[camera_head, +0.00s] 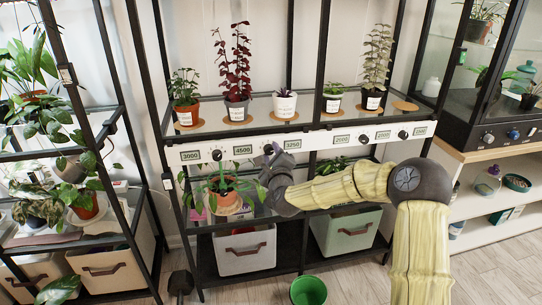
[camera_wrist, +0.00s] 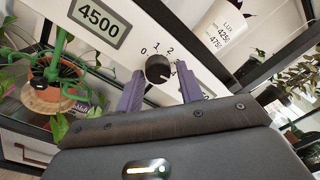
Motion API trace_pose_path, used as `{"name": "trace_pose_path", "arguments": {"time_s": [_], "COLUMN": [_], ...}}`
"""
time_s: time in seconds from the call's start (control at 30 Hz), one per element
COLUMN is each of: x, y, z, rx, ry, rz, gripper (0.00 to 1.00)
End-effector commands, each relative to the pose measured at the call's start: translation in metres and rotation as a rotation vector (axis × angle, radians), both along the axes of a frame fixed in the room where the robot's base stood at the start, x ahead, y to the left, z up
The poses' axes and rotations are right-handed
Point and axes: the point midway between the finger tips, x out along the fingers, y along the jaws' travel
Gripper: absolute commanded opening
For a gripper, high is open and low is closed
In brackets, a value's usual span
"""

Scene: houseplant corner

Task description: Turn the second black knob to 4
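Potted plants stand on the glass shelf above the panel. A leafy plant in an orange pot (camera_head: 228,195) is just below and left of my gripper, its leaves close to it. More knobs (camera_head: 364,139) line the panel to the right. A green bucket (camera_head: 308,291) is on the floor.

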Motion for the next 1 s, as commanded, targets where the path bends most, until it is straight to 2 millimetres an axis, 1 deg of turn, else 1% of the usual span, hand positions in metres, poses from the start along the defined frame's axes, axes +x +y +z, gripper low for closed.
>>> {"name": "trace_pose_path", "arguments": {"time_s": [0.03,0.07,0.37,0.53,0.67,1.0], "x": [0.0,0.0,-0.002,-0.011,-0.026,-0.079], "y": [0.0,0.0,0.001,-0.001,-0.005,-0.019], "z": [0.0,0.0,-0.001,-0.001,-0.001,-0.004], "rx": [0.0,-0.001,-0.002,-0.003,-0.003,-0.003], "ry": [0.001,0.001,0.002,0.003,0.003,0.004], "rz": [0.001,0.001,0.004,0.004,0.005,0.004], "gripper": [0.47,0.5,0.5,0.5,0.5,0.5]}}
